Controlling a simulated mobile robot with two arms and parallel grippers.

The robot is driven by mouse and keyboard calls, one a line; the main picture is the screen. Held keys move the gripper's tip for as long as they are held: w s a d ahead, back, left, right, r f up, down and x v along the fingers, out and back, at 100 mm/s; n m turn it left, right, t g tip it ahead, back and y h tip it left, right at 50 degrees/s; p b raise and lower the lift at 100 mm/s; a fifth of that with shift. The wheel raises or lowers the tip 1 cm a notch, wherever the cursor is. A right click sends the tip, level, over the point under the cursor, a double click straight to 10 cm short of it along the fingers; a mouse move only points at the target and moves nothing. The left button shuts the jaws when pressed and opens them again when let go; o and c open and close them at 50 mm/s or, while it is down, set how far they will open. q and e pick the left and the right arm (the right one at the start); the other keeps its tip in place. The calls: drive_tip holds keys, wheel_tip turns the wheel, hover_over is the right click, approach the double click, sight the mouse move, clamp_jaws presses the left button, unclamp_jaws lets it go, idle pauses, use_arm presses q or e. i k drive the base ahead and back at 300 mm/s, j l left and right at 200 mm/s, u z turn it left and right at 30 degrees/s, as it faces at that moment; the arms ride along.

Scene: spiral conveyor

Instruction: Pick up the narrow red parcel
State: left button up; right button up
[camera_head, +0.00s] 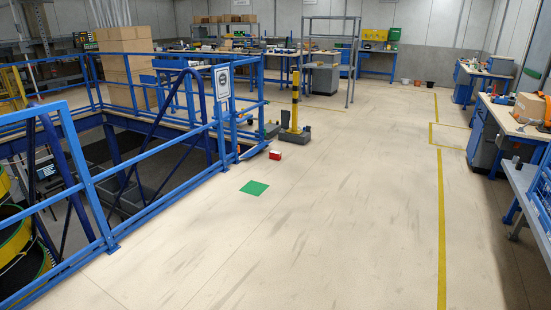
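A small red box (275,155) with a white patch sits on the floor, just right of the blue railing's end post. It is far off and small, so I cannot tell for certain that it is the narrow red parcel. Neither of my grippers is in view.
Blue railing (160,150) with a sign (222,83) guards a floor opening on the left. A yellow-black post (295,102) stands on a dark base behind the red box. Workbenches (532,130) line the right. The middle floor is clear.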

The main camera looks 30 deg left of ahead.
sight(273, 155)
drive_tip(key=i+l+u, duration=0.2)
drive_tip(key=i, duration=2.55)
drive_tip(key=i+u, duration=0.1)
drive_tip(key=i, duration=0.6)
drive_tip(key=i+l+u, duration=0.15)
drive_tip(key=i, duration=0.5)
drive_tip(key=i+l+u, duration=0.1)
drive_tip(key=i, duration=0.6)
drive_tip(key=i+j+u, duration=0.3)
drive_tip(key=i+u, duration=0.15)
drive_tip(key=i, duration=0.8)
drive_tip(key=i+l+u, duration=0.15)
drive_tip(key=i+u, duration=0.25)
drive_tip(key=i, duration=0.8)
